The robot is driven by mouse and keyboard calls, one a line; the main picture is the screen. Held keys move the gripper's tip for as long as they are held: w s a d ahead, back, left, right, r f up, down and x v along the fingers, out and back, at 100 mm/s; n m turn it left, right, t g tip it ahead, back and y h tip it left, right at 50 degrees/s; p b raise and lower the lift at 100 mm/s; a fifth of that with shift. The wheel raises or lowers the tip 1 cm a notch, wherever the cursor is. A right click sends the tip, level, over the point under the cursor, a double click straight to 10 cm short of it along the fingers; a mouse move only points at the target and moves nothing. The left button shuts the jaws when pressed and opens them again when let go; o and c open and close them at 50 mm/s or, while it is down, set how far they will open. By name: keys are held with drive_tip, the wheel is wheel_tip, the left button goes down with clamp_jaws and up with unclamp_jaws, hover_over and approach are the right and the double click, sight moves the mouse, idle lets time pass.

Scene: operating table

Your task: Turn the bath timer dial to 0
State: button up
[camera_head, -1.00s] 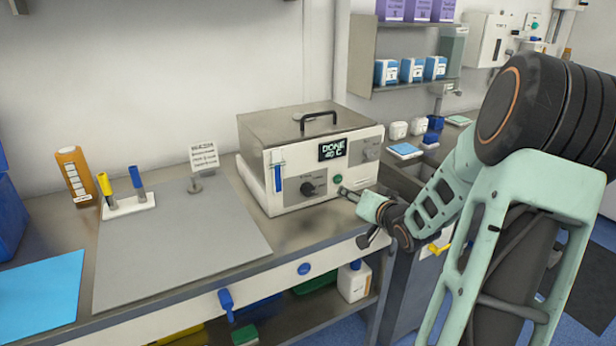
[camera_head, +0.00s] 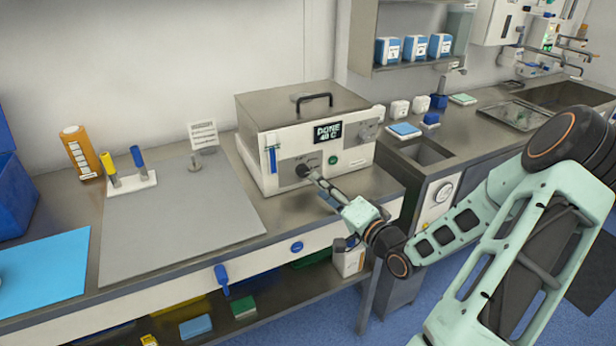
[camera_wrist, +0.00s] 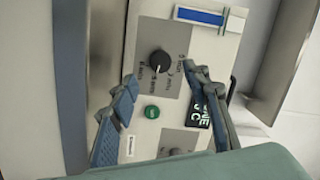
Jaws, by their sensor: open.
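The water bath (camera_head: 300,115) is a white and steel box on the bench with a display reading DONE 40 C. Its black timer dial (camera_head: 303,171) is low on the front face, left of a green button (camera_head: 333,160). The dial also shows in the wrist view (camera_wrist: 159,61), with small printed marks around it too blurred to read for certain. My gripper (camera_head: 314,177) is just in front of the dial. In the wrist view my gripper (camera_wrist: 159,74) is open, with one fingertip to each side of the dial and a gap on both sides.
A second knob (camera_wrist: 174,151) is on the same front face. A sink is at right.

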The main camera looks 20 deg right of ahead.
sight(304, 174)
drive_tip(key=w, duration=0.4)
drive_tip(key=w+a, duration=0.1)
drive_tip(key=w, duration=0.1)
drive_tip(key=shift+w+a, duration=0.1)
drive_tip(key=shift+w, duration=0.15)
drive_tip(key=c, duration=1.2)
drive_tip(key=shift+o, duration=0.2)
